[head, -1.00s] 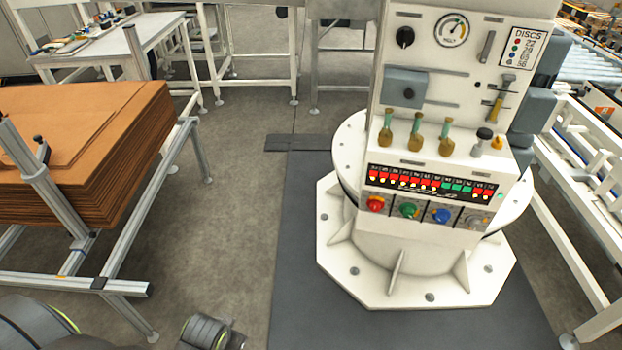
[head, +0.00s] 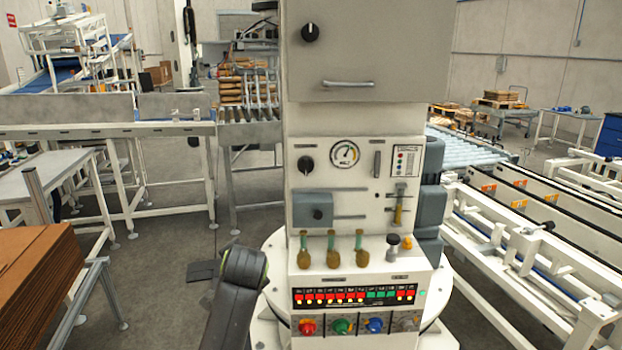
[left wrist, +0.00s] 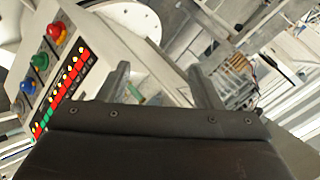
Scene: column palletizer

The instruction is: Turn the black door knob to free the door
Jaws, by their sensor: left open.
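A white column cabinet (head: 357,120) stands ahead in the head view. Its upper door (head: 360,55) looks shut, with a black knob (head: 310,32) at its upper left and a bar handle (head: 347,84) below. Another black knob (head: 306,164) is left of the gauge, and a dark knob (head: 317,213) sits on a small grey box. My left gripper (left wrist: 158,68) is open and empty in the left wrist view, its two fingers apart beside the column's button panel. No black knob shows there. My left arm rises at the column's lower left in the head view. My right gripper is out of view.
Red (head: 308,327), green (head: 341,326) and blue (head: 375,325) buttons and several small levers project from the column front. A cardboard stack (head: 40,285) stands left. A conveyor frame (head: 530,260) stands close on the right. Some floor is clear left of the column.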

